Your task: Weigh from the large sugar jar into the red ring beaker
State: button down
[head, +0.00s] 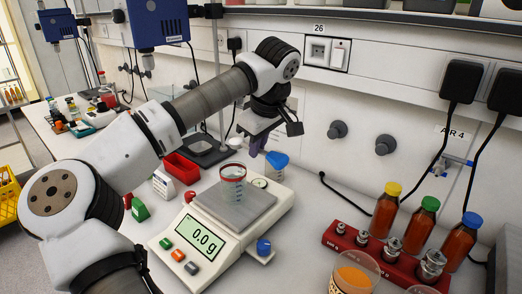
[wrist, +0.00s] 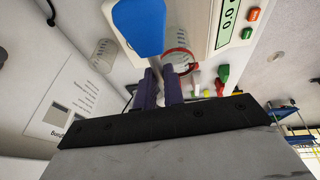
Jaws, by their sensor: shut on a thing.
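The red ring beaker (head: 232,184) stands upright on the pan of the balance (head: 205,238), whose display reads 0.0 g. Its red rim also shows beyond my fingers in the wrist view (wrist: 178,58). My gripper (head: 258,146), with purple fingers, is behind the balance, near the wall and above the bench. It is shut on a blue piece that looks like a scoop (head: 277,159); the blue face is large in the wrist view (wrist: 140,26). The grip itself is mostly hidden. I cannot tell which container is the large sugar jar.
A clear graduated beaker (wrist: 103,55) stands near the wall. A glass with orange contents (head: 355,277) is at the front right. A red bin (head: 181,168) sits left of the balance.

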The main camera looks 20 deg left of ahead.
jog(key=shift+f+t+b, duration=0.6)
jog(key=shift+f+b, duration=0.05)
jog(key=shift+b, duration=0.75)
jog(key=shift+s+t+h+b, duration=0.1)
jog(key=shift+t+h+b, duration=0.2)
jog(key=shift+b, duration=0.3)
jog(key=shift+f+b, duration=0.1)
jog(key=shift+b, duration=0.35)
jog(key=shift+s+a+r+n+t+h+b, duration=0.15)
jog(key=shift+r+t+b, duration=0.1)
jog(key=shift+t+b, duration=0.3)
jog(key=shift+d+r+n+t+h+b, duration=0.1)
jog(key=shift+r+t+b, duration=0.1)
jog(key=shift+t+b, duration=0.35)
jog(key=shift+s+a+r+n+t+h+b, duration=0.15)
jog(key=shift+r+t+b, duration=0.15)
jog(key=shift+b, duration=0.5)
jog(key=shift+d, duration=0.1)
jog(key=shift+f, duration=0.1)
